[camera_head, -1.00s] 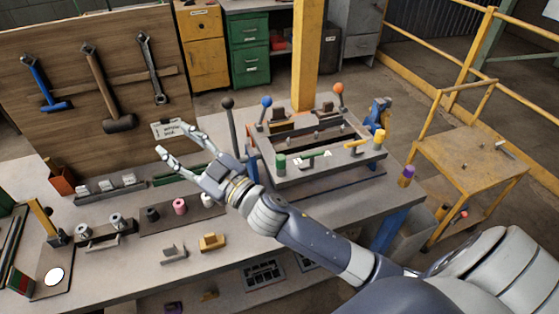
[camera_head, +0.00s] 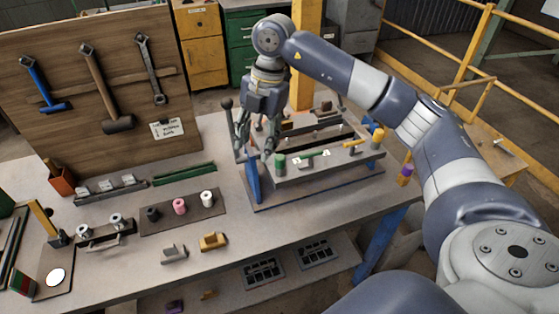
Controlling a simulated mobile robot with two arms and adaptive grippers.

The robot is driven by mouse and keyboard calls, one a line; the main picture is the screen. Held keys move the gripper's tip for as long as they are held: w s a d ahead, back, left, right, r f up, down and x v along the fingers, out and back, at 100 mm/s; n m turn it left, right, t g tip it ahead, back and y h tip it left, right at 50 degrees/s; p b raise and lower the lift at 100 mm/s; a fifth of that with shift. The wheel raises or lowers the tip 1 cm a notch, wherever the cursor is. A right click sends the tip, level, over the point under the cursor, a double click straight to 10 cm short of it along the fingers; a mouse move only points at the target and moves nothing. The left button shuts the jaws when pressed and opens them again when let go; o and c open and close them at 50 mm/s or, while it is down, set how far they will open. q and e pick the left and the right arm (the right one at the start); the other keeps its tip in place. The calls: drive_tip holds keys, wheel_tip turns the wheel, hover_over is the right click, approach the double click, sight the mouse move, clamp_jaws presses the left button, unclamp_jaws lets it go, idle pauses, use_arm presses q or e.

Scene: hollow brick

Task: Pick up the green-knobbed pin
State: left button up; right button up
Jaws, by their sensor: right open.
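The green-knobbed pin (camera_head: 280,163) stands at the front left corner of the metal fixture (camera_head: 335,168) on the workbench. Its green knob is visible; its lower part is hard to make out. My right gripper (camera_head: 256,154) points down over the left end of the fixture, just left of the green knob. Its fingers are apart, and nothing shows between them. I cannot tell whether a finger touches the fixture. My left gripper is not in view.
A dark-knobbed lever (camera_head: 227,104) stands close left of the gripper. A yellow-knobbed pin (camera_head: 377,134) and a purple-knobbed piece (camera_head: 406,172) are to the right. The front bench surface is partly clear.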

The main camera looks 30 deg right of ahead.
sight(280, 157)
drive_tip(key=d, duration=0.2)
drive_tip(key=d+r+m+h, duration=0.1)
drive_tip(key=d, duration=0.1)
drive_tip(key=s+d+r+m+h, duration=0.1)
drive_tip(key=d, duration=0.1)
drive_tip(key=shift+d, duration=0.35)
wheel_tip(280, 157, down, 5)
drive_tip(key=shift+w+r+p, duration=0.1)
drive_tip(key=shift+r+p, duration=0.05)
drive_tip(key=shift+p, duration=0.75)
drive_tip(key=f+p, duration=0.2)
drive_tip(key=f, duration=0.1)
drive_tip(key=f+p, duration=0.1)
drive_tip(key=f, duration=0.1)
drive_tip(key=shift+w+a, duration=0.1)
drive_tip(key=shift+a, duration=0.2)
drive_tip(key=shift+f, duration=0.4)
clamp_jaws()
